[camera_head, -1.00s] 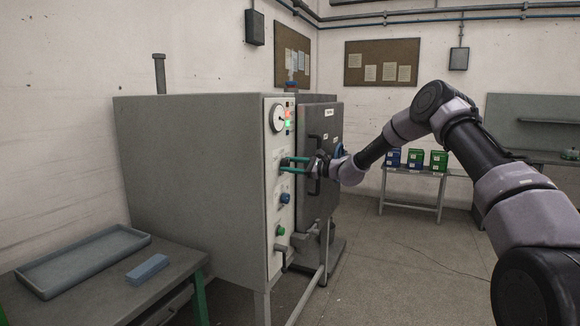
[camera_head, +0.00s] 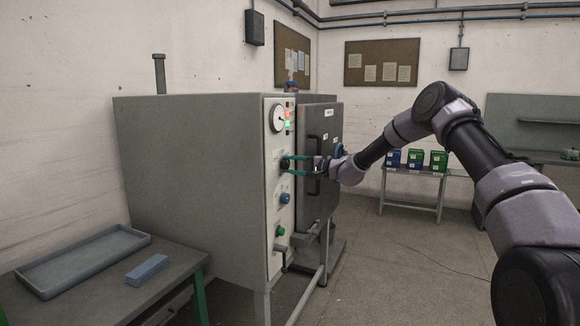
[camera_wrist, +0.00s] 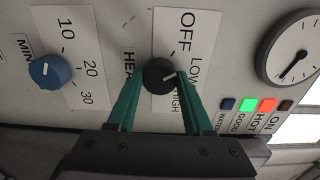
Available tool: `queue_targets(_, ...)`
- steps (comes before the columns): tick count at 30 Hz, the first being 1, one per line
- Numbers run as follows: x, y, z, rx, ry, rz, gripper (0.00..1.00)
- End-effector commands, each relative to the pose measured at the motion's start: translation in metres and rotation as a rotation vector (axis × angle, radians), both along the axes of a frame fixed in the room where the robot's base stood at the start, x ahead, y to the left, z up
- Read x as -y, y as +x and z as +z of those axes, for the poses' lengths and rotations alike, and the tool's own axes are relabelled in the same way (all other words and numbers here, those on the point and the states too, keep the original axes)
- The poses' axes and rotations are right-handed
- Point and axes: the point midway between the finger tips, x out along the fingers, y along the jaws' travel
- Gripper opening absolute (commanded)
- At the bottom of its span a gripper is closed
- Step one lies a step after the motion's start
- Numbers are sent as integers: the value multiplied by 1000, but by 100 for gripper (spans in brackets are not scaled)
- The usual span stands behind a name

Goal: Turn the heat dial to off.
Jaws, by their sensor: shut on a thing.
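The heat dial is a round black knob with a white pointer mark (camera_wrist: 158,76) on a white label plate in the wrist view. OFF is printed above it, with LOW and HIGH to its right. The white mark points right, towards the LOW print rather than OFF. My gripper (camera_wrist: 160,80) has its two teal fingers on either side of the dial, shut on it. In the head view my gripper (camera_head: 291,165) reaches the dial (camera_head: 284,163) on the front of the grey machine (camera_head: 190,180); the fingers partly hide it there.
A blue minutes dial (camera_wrist: 50,71) sits left of the heat dial in the wrist view. A round gauge (camera_wrist: 292,48) and coloured lamps (camera_wrist: 246,104) are on the right. The machine's dark door (camera_head: 318,190) with its handle stands close beside my wrist.

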Motion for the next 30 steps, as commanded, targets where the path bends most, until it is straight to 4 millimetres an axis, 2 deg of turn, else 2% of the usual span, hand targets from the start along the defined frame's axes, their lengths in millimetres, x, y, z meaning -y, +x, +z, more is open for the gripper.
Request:
queue_targets(15,0,0,-1,369,-135,0,0)
queue_targets(30,0,0,-1,475,-175,0,0)
